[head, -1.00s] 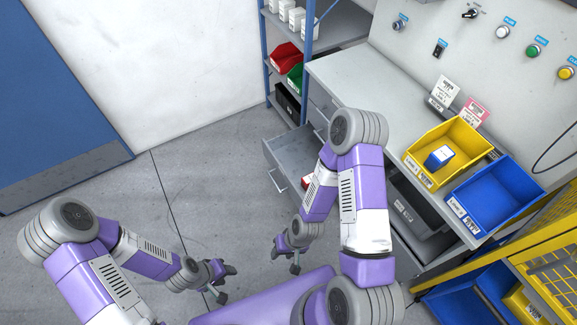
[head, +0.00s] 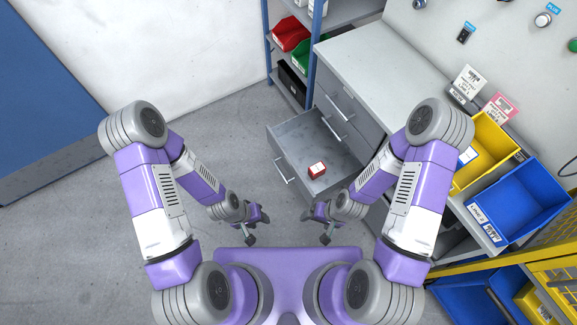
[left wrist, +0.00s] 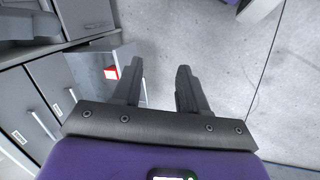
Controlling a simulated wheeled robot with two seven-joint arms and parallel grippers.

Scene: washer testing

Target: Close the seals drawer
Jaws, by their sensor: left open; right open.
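A grey drawer (head: 291,133) stands pulled out of the workbench cabinet, below other drawer fronts. I cannot read a label that marks it as the seals drawer. A small red and white box (head: 317,170) lies inside it. Its handle (head: 284,171) faces left. My left gripper (head: 258,227) is open and empty, in front of my base and apart from the drawer. My right gripper (head: 316,227) is open and empty, below the drawer in the picture. In the left wrist view, the left gripper's fingers (left wrist: 160,88) are apart, with the red box (left wrist: 111,72) partly visible beyond them.
Closed drawers (head: 342,104) sit above the open one. A shelf with red (head: 290,33) and green bins stands behind. The floor (head: 215,130) left of the drawer is clear.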

